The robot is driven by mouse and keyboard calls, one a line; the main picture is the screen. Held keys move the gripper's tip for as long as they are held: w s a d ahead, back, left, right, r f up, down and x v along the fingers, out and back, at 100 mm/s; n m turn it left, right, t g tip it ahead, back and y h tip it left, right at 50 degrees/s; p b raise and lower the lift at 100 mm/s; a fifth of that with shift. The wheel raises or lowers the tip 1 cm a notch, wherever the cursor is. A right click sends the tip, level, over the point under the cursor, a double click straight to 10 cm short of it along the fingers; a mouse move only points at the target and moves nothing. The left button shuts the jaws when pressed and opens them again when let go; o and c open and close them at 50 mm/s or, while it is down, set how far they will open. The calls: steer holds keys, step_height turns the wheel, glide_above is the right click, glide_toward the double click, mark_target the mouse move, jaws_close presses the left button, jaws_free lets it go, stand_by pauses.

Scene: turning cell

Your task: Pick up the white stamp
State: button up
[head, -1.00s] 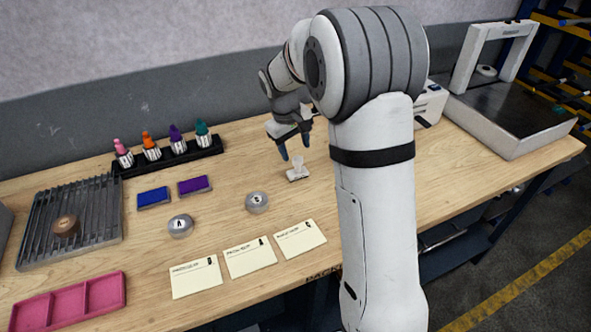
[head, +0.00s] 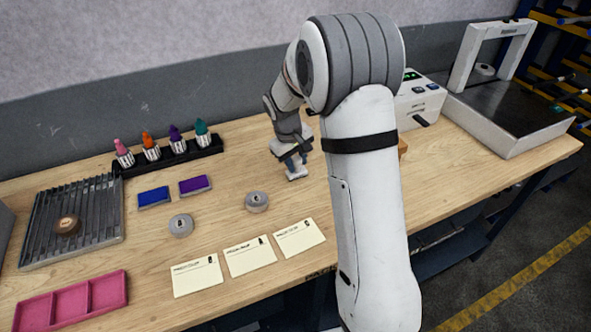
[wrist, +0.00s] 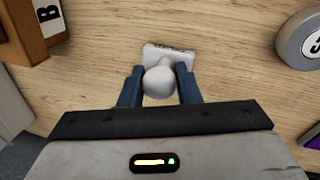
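The white stamp (head: 297,174) stands upright on the wooden table, with a rectangular base and a rounded knob on top. In the wrist view its knob (wrist: 159,82) sits between the two blue fingers of my gripper (wrist: 159,84), with its base just beyond the fingertips. In the head view my gripper (head: 292,160) is low over the stamp and hides its upper part. The fingers are open, one on each side of the knob, with a narrow gap visible at the sides. Contact is not clear.
A grey round piece (head: 257,201) and another (head: 181,225) lie on the table left of the stamp. A wooden block marked B (wrist: 33,25) is close by in the wrist view.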

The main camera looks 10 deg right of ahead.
mark_target(296, 157)
steer(key=c, duration=0.5)
steer(key=shift+c, duration=0.2)
steer(key=v, duration=0.3)
steer(key=d+v, duration=0.1)
steer(key=v, duration=0.2)
steer(key=d+b+v, duration=0.1)
steer(key=v, duration=0.2)
steer(key=shift+w+a+r, duration=0.15)
steer(key=shift+w+r, duration=0.15)
steer(key=shift+r, duration=0.3)
steer(key=o, duration=0.5)
steer(key=c, duration=0.3)
steer(key=shift+o, duration=1.1)
steer(key=shift+c, duration=1.1)
